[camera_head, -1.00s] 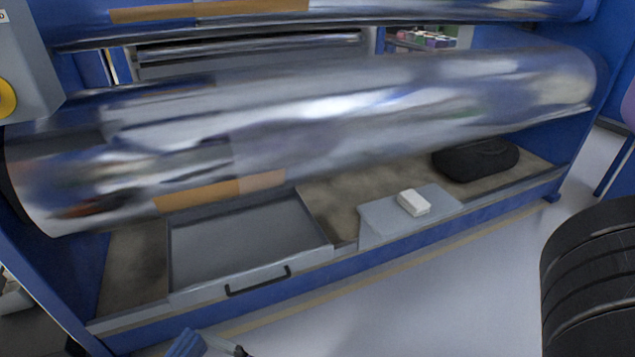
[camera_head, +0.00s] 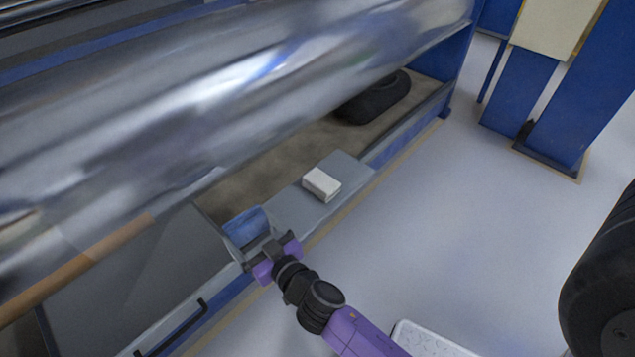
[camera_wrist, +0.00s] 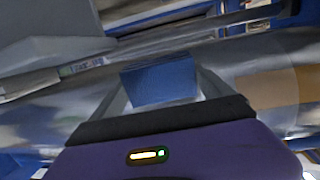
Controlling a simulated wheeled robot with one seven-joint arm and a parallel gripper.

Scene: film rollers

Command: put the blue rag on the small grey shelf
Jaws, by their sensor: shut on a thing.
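The blue rag (camera_head: 244,224) is held in my gripper (camera_head: 252,246); it looks like a folded blue piece. In the wrist view the rag (camera_wrist: 160,84) sits between my two fingers, which are shut on it. The small grey shelf (camera_head: 297,215) is a flat plate on the front edge of the machine's base, with a white block (camera_head: 321,185) on it. In the head view my gripper and the rag are just left of the shelf's left end. I cannot tell their exact height above it.
A large shiny roller (camera_head: 190,110) hangs over the area behind the shelf. A grey drawer or tray with a black handle (camera_head: 172,331) is to the left. The shelf's front part, beside the white block, is bare.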

